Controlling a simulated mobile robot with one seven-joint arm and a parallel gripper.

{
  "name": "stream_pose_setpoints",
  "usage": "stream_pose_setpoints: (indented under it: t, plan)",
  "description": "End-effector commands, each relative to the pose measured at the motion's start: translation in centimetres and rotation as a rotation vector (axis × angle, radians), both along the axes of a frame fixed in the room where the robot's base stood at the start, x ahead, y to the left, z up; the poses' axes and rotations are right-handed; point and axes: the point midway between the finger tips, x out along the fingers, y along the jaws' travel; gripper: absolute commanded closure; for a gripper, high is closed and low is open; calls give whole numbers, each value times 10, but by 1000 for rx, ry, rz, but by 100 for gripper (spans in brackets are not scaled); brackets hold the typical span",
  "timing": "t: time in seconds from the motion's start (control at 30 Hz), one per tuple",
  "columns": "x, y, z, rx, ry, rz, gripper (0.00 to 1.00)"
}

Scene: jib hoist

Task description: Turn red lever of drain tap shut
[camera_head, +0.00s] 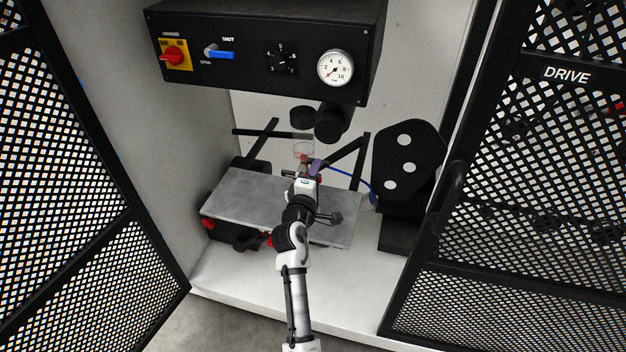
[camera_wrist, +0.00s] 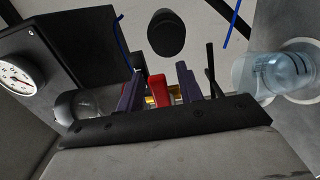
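In the wrist view the red lever (camera_wrist: 157,89) stands between the two purple fingers of my gripper (camera_wrist: 159,88). A narrow gap shows on each side of the lever, so the fingers are apart and not visibly touching it. A brass part (camera_wrist: 151,100), which looks like the tap body, shows behind the lever, mostly hidden by my gripper's dark front edge. In the head view my gripper (camera_head: 309,168) is just below a clear bowl (camera_head: 303,148).
A black panel (camera_head: 205,87) with a gauge (camera_head: 335,68) and a blue lever (camera_head: 221,55) hangs above. A grey plate (camera_head: 240,195) lies below my arm. In the wrist view, a clear cup (camera_wrist: 262,75) stands right of the fingers. Mesh doors (camera_head: 70,150) flank the opening.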

Motion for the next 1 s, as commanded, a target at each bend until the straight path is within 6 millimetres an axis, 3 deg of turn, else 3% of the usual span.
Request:
stream_pose_setpoints:
  t: [0.17,0.6,0.8,1.0]
  plan:
    - [-18,6,-3,2,2,1,64]
    - [-108,36,-3,1,2,2,64]
    - [-127,42,-1,-1,0,1,64]
    - [-131,43,0,-1,0,0,64]
